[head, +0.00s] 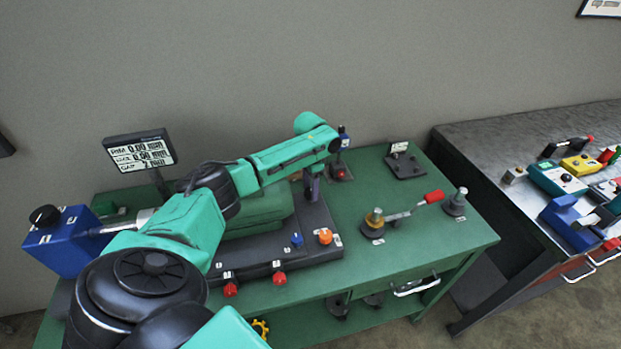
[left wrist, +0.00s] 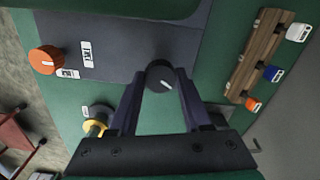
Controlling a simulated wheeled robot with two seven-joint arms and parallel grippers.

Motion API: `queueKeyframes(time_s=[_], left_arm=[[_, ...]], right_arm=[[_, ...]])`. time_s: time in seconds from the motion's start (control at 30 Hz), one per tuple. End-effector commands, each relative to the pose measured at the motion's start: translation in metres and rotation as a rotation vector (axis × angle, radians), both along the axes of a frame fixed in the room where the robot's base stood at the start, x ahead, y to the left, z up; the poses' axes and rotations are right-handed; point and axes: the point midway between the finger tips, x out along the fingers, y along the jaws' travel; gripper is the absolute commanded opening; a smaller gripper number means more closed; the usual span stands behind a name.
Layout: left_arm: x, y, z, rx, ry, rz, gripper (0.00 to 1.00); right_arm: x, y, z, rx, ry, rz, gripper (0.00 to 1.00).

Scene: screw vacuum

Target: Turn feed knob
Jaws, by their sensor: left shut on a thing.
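A round black knob (left wrist: 160,75) with a white pointer line shows in the left wrist view, at the edge of a dark grey machine base. It appears to be the feed knob, but I read no name on it. My left gripper (left wrist: 160,92) is shut on this knob, one dark finger on each side. In the head view my left gripper (head: 312,186) points down at the right end of the dark base (head: 325,215), and its fingers and wrist hide the knob. My right gripper is not in view.
An orange knob (head: 325,236), a blue knob (head: 296,240) and red knobs (head: 279,279) sit along the base's front. A red-handled lever (head: 433,197) stands to the right on the green bench (head: 455,240). A display (head: 140,152) stands behind at left.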

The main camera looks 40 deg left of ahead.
Motion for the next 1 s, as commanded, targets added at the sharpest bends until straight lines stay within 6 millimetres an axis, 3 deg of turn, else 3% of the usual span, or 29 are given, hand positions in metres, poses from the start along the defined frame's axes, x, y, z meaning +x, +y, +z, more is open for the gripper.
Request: queueKeyframes(time_s=[0.4,1.0], left_arm=[[0.001,0.000,0.004,0.000,-0.004,-0.362,0.00],[0.002,0.000,0.003,0.002,-0.006,-0.932,0.00]], right_arm=[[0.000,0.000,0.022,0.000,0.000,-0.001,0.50],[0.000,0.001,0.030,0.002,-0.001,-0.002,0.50]])
